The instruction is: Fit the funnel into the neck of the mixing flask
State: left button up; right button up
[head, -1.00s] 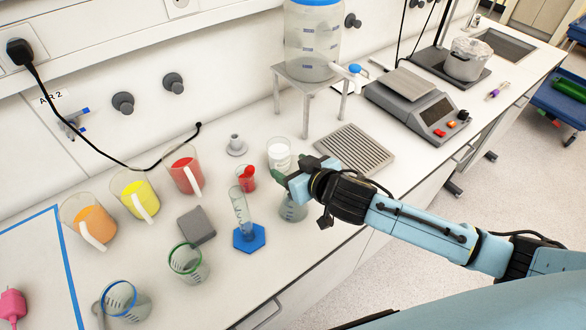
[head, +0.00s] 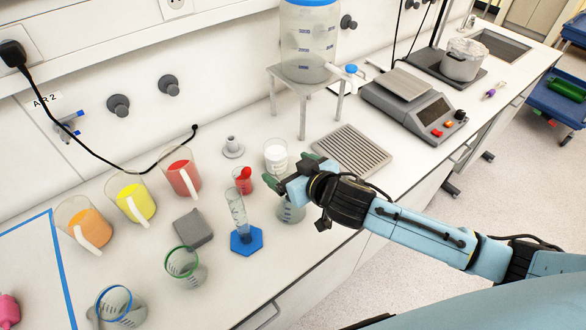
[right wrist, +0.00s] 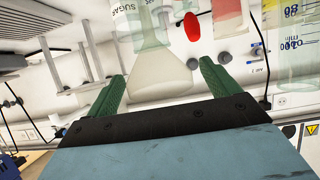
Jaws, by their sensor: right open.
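The funnel (head: 232,148) is a small pale piece standing wide end down, stem up, on the bench near the wall. The mixing flask (head: 290,212) is a clear conical flask on the bench, partly hidden by my right gripper (head: 292,173). In the right wrist view, my right gripper (right wrist: 161,74) is open, its green fingers apart with nothing clamped between them. The flask (right wrist: 160,72) shows between and beyond the fingers there; whether they touch it cannot be told. My left gripper is out of view.
Close around the flask stand a measuring cylinder on a blue foot (head: 238,215), a small red cup (head: 243,182) and a white-filled beaker (head: 276,157). Coloured jugs (head: 133,200) stand left, and a grey drain grid (head: 350,150) right.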

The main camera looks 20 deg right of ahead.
jog(key=b+v, duration=0.1)
jog(key=v, duration=1.2)
jog(key=shift+s, duration=0.2)
jog(key=shift+d, duration=0.1)
jog(key=s+d+f+m+g+h, duration=0.2)
jog(key=s+d+f+g+h, duration=0.2)
jog(key=s+f+g, duration=0.7)
jog(key=s+f+b, duration=0.3)
jog(key=f, duration=1.3)
jog(key=s+f+b, duration=0.2)
jog(key=f+b, duration=0.1)
jog(key=f, duration=1.3)
jog(key=s+d+f+b, duration=0.3)
jog(key=s+f+b, duration=0.2)
jog(key=s+f, duration=1.1)
notch_tip(320, 180, down, 4)
jog(key=shift+s+f+n, duration=0.15)
jog(key=shift+s+n, duration=0.15)
